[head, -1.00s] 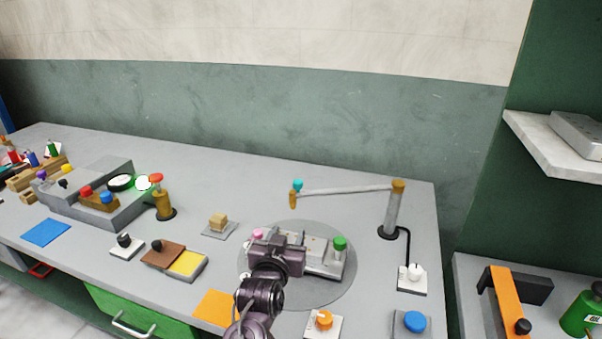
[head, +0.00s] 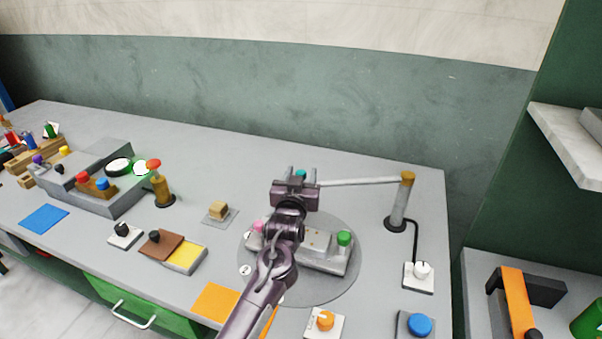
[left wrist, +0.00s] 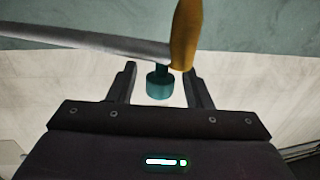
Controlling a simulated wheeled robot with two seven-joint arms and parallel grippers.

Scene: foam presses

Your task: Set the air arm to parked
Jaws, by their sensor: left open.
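The air arm (head: 360,182) is a grey bar that reaches left from the brass cap of a grey post (head: 398,205). Its free end has a teal knob (head: 301,173) and a brass nozzle (left wrist: 186,35). My left gripper (head: 301,170) is open at this end, with a finger on each side of the knob. In the left wrist view the teal knob (left wrist: 160,84) sits between the open fingers, with gaps visible on both sides. In the head view my gripper hides the nozzle. My right gripper is not in view.
Below the bar, a grey press block with a green knob (head: 344,238) stands on a round plate (head: 325,292). A small tan block (head: 218,209) stands left. The bench behind the bar is clear.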

